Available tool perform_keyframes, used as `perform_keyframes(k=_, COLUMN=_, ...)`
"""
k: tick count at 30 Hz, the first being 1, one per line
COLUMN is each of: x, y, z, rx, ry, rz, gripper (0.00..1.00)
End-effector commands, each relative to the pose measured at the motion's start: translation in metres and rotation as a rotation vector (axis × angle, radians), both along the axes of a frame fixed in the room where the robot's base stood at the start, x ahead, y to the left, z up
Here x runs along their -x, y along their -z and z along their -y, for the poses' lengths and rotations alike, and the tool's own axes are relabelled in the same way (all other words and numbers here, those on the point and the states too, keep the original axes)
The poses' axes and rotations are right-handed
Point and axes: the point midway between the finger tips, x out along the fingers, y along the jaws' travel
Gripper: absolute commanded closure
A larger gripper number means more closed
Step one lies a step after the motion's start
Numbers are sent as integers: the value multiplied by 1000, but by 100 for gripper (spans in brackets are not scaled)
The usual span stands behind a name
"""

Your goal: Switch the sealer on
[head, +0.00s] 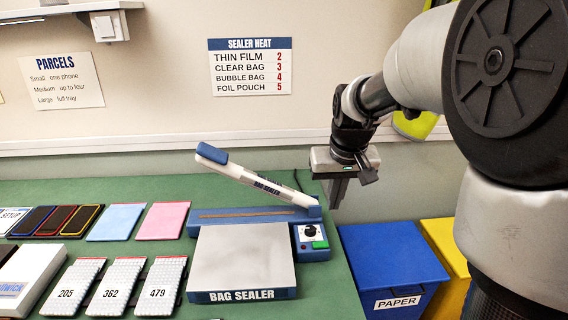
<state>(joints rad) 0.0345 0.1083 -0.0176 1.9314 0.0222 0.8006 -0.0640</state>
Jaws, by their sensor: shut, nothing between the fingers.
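The bag sealer (241,257) stands on the green table in the head view, with a blue body and a pale front platform. Its white sealing arm with a blue handle (212,153) is tilted up to the left. On its right-hand panel are a black dial (310,231) and a green switch (320,245). Whether the switch is on cannot be told at this size. My gripper (336,203) points down, shut and empty, above and slightly right of the panel, apart from the sealer.
A blue paper bin (393,262) and a yellow bin (447,250) stand right of the table. Phones (67,220), blue and pink pouches (162,221) and numbered bubble bags (112,285) lie left of the sealer. A sealer heat chart (250,67) hangs on the wall.

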Motion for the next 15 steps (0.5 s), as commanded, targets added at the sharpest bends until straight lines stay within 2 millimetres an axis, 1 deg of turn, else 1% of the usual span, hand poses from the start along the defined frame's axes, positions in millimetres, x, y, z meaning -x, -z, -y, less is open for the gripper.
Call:
perform_keyframes(k=1, x=-7, y=12, z=1, rx=0, ry=0, rz=-7, gripper=100)
perform_keyframes(k=4, x=-14, y=20, z=2, rx=1, ry=0, rz=-13, gripper=100)
perform_keyframes(k=7, x=-17, y=21, z=3, rx=1, ry=0, rz=-13, gripper=100)
perform_keyframes(k=15, x=-17, y=21, z=2, rx=0, ry=-1, rz=-13, gripper=100)
